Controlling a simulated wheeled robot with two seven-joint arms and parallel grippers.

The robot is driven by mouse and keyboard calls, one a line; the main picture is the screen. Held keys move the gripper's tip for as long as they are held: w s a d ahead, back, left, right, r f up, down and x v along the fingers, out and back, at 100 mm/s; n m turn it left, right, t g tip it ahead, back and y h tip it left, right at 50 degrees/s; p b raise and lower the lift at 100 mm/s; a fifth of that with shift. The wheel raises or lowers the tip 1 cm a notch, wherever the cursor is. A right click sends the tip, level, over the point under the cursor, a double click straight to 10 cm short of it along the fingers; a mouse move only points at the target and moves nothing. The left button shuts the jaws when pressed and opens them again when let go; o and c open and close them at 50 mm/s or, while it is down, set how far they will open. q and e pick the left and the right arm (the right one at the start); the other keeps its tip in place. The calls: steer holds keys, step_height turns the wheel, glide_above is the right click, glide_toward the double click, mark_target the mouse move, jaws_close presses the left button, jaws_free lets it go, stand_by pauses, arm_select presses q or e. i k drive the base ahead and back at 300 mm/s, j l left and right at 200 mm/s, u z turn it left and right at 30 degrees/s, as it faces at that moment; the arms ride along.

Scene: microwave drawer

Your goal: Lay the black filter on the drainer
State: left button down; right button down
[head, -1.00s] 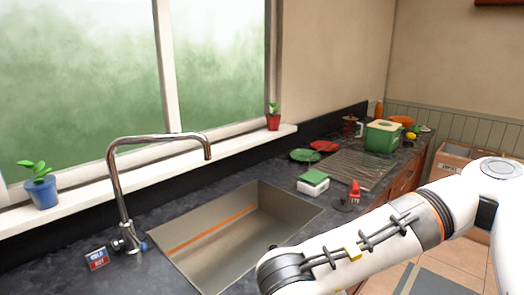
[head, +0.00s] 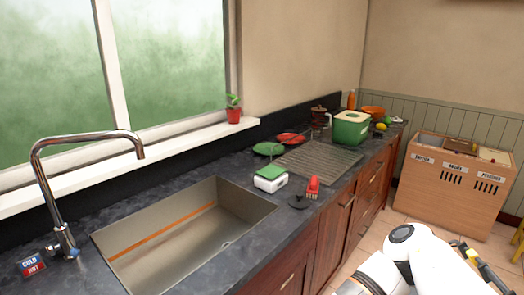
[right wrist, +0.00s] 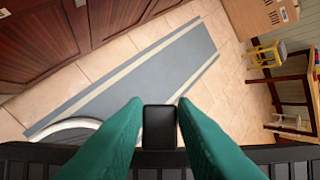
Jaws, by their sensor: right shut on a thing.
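The drainer (head: 318,160) is a grey ribbed rack lying flat on the counter beyond the sink in the head view. In the right wrist view my right gripper (right wrist: 160,130) has its two green fingers shut on the black filter (right wrist: 160,125). A dark block shows between the fingertips, and a dark slatted part spans the bottom of the picture. The filter is over the floor in that view, apart from the drainer. The head view shows only part of my white arm at the bottom right, not the gripper. My left gripper is out of view.
A green bin (head: 351,129) stands at the drainer's far end. Green (head: 268,148) and red (head: 291,138) plates lie behind it. A green-topped white box (head: 270,179), a red brush (head: 313,188) and a black disc (head: 299,202) sit before it. The sink (head: 185,235) is nearer.

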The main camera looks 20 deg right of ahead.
mark_target(320, 158)
steer(key=i+l+u, duration=0.15)
steer(key=l+u, duration=0.3)
steer(key=l, duration=0.95)
steer(key=l+u, duration=0.4)
steer(key=l, duration=1.05)
steer(key=k, duration=0.05)
